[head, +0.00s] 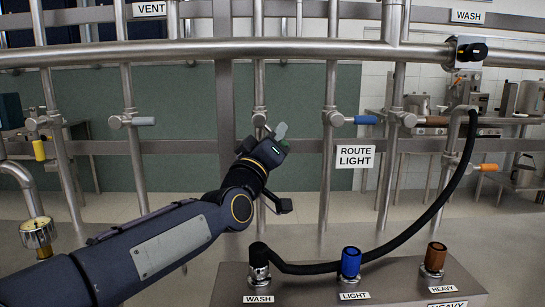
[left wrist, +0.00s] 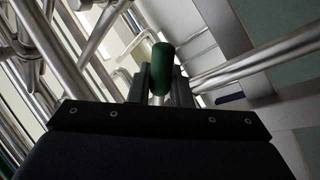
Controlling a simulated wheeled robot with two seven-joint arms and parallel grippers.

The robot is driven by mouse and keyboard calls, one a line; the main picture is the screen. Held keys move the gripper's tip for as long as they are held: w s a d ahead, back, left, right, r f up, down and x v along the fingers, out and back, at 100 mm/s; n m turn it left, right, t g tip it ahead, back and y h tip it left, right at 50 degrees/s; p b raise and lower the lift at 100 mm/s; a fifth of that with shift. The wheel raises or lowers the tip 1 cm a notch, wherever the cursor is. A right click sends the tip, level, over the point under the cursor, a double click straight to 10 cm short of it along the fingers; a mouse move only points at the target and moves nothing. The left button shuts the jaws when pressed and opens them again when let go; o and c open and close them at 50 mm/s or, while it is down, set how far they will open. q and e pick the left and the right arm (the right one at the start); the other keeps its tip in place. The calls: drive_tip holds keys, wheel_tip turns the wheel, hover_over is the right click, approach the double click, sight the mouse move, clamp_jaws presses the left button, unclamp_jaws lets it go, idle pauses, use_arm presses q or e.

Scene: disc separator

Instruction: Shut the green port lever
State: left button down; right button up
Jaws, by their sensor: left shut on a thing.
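The green port lever (head: 281,130) sits beside a vertical steel pipe near the middle of the head view. The valve body (head: 259,117) on the pipe shows just left of the lever. My right gripper is in neither view.
A blue lever (head: 366,120), a grey lever (head: 143,121), a brown lever (head: 437,121) and a yellow lever (head: 39,150) sit on neighbouring pipes. A black hose (head: 432,213) loops from the right to the manifold (head: 390,282) in front. A thick rail (head: 230,48) crosses above.

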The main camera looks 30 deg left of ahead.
use_arm(q)
drive_tip(key=n+y, duration=0.1)
drive_tip(key=n+b, duration=0.1)
drive_tip(key=n+y, duration=0.1)
drive_tip(key=n, duration=0.1)
drive_tip(key=shift+w+d+r+t+y+b, duration=0.2)
drive_tip(key=shift+w+d+t+y+b, duration=0.1)
drive_tip(key=shift+d+b, duration=0.1)
drive_tip(key=n+y, duration=0.1)
drive_tip(key=n, duration=0.1)
drive_tip(key=r+n+y+b, duration=0.1)
drive_tip(key=n+y, duration=0.1)
drive_tip(key=shift+w+d+n, duration=0.1)
drive_tip(key=shift+d+n, duration=0.1)
drive_tip(key=shift+n, duration=0.1)
drive_tip(key=n+y, duration=0.1)
drive_tip(key=n, duration=0.1)
drive_tip(key=r+n+g+y+b, duration=0.1)
drive_tip(key=n+y, duration=0.1)
drive_tip(key=shift+r+n+y, duration=0.1)
drive_tip(key=shift+n+y, duration=0.2)
drive_tip(key=shift+n, duration=0.1)
drive_tip(key=shift+r+n+g+y+b, duration=0.3)
drive_tip(key=shift+n+g+y, duration=0.2)
drive_tip(key=shift+n+y, duration=0.4)
drive_tip(key=c, duration=1.4)
unclamp_jaws()
